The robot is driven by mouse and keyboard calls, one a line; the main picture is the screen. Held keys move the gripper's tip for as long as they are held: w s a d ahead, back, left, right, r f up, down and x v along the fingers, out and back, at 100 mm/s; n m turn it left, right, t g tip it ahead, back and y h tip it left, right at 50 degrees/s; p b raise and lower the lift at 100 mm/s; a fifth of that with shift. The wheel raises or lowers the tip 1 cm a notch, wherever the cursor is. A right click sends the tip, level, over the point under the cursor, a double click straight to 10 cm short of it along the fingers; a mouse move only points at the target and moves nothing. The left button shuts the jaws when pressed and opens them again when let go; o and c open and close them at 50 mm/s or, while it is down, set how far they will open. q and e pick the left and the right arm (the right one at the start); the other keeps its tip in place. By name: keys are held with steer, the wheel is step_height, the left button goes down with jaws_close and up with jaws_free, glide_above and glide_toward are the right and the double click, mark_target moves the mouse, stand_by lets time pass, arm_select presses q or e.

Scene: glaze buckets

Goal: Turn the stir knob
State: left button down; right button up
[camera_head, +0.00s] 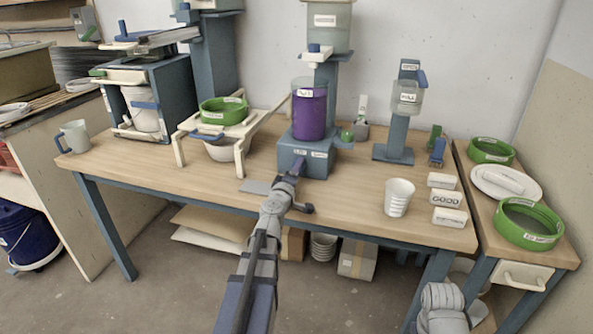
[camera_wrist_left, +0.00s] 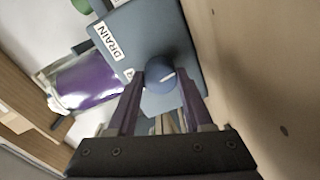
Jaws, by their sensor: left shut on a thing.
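The stir knob (camera_wrist_left: 160,80) is a round dark blue knob with a white mark line, on the front of a blue-grey box (camera_head: 318,168). In the left wrist view it sits between the two purple fingers of my left gripper (camera_wrist_left: 160,92), which is shut on it. In the head view, my left gripper (camera_head: 297,168) reaches the left part of the box front and hides the knob. A clear container of purple glaze (camera_head: 310,118) stands on the box. The box label "DRAIN" (camera_wrist_left: 107,42) reads in the wrist view; the other label is partly hidden.
A white cup (camera_head: 398,197) and several white label blocks (camera_head: 447,198) stand right on the table. A white frame with a green ring (camera_head: 223,112) stands left of the box. A blue stand (camera_head: 397,139) is at the back right. The table front (camera_head: 345,205) is mostly clear.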

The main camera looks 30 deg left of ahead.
arm_select(q)
steer(key=shift+c, duration=1.5)
jaws_free()
